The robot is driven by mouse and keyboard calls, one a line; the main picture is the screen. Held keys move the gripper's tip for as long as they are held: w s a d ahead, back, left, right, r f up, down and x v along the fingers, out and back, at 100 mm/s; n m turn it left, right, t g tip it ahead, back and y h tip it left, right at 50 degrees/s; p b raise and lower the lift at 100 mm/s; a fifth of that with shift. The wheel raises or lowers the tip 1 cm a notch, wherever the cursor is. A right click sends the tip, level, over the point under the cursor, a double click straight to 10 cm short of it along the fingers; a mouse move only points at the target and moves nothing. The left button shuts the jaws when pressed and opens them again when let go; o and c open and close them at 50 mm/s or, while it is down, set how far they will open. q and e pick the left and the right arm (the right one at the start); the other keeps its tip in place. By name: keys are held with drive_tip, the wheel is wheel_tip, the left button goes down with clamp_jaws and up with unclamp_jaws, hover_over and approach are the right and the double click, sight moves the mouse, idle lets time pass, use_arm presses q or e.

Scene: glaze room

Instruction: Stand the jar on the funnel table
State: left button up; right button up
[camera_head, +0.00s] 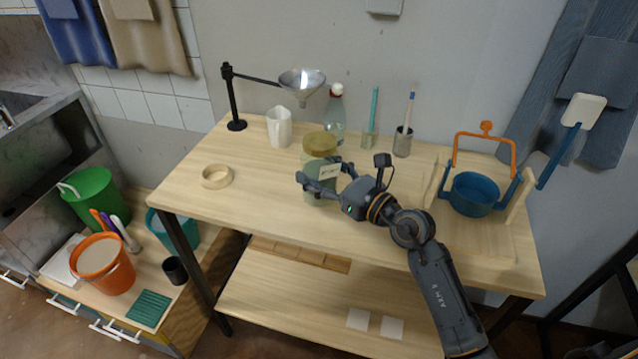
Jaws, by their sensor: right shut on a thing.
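The jar (320,146) is a greenish see-through vessel with a tan lid and a pale label. It is upright at the middle of the wooden funnel table (260,213). My right gripper (321,181) comes from the right and is shut on the jar, its fingers around the lower body. The jar's base is partly hidden by the fingers, so I cannot tell whether it touches the tabletop. The funnel (302,83) hangs from a black stand (234,100) behind the jar. My left gripper is not in view.
A white pitcher (279,128), a clear bottle (334,118), and two holders with brushes stand behind the jar. A wooden ring (216,176) lies at left. A blue pot (474,193) on a frame is at right. The table's front left is clear.

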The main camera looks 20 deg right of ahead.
sight(319, 182)
drive_tip(key=shift+w+f+b, duration=0.2)
drive_tip(key=shift+f+b, duration=0.15)
drive_tip(key=shift+f, duration=1.3)
drive_tip(key=shift+f, duration=0.15)
drive_tip(key=o, duration=1.8)
drive_tip(key=shift+a+f, duration=0.1)
drive_tip(key=shift+s, duration=0.15)
drive_tip(key=b+v, duration=0.2)
drive_tip(key=v, duration=0.8)
drive_tip(key=shift+s+d, duration=0.25)
drive_tip(key=shift+s, duration=0.05)
drive_tip(key=shift+s+d+b, duration=0.25)
drive_tip(key=shift+s+b, duration=0.1)
drive_tip(key=shift+s, duration=0.15)
